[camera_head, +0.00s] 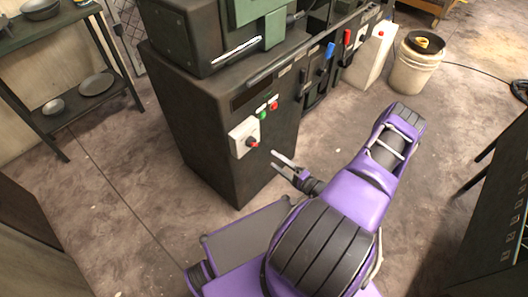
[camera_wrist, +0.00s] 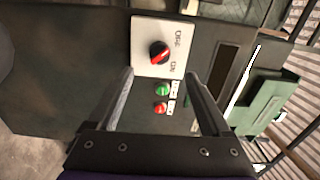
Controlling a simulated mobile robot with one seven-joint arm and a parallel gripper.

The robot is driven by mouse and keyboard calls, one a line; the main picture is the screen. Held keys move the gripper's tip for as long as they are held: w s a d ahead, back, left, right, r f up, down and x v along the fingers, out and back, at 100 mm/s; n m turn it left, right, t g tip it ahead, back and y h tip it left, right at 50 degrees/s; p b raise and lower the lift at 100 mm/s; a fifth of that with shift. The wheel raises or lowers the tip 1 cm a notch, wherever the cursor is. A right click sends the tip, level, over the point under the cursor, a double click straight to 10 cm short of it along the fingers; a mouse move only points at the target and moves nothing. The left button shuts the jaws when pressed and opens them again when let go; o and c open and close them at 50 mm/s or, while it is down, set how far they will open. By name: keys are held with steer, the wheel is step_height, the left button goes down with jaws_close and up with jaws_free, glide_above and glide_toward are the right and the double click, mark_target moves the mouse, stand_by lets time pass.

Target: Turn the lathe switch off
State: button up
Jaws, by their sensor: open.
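The lathe (camera_head: 205,120) is a dark cabinet with a green machine body on top, left of centre in the head view. Its switch is a red and black rotary knob (camera_head: 251,142) on a pale plate (camera_head: 240,134). In the wrist view the knob (camera_wrist: 160,53) sits on the white plate (camera_wrist: 148,32), beside OFF and ON lettering; its red pointer looks turned toward ON. My gripper (camera_head: 281,166) is open and empty, in front of the cabinet just below and right of the knob. In the wrist view the fingers (camera_wrist: 160,80) are apart, with the knob ahead between them.
Green (camera_wrist: 163,89) and red (camera_wrist: 161,108) buttons sit beside the switch plate. Blue and red levers stand along the lathe's side. A shelf (camera_head: 75,75) with bowls is at left, a white bucket (camera_head: 414,70) at back right. The floor to the right is mostly clear.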

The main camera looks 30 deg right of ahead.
steer(key=v, duration=0.7)
steer(key=shift+w, duration=0.1)
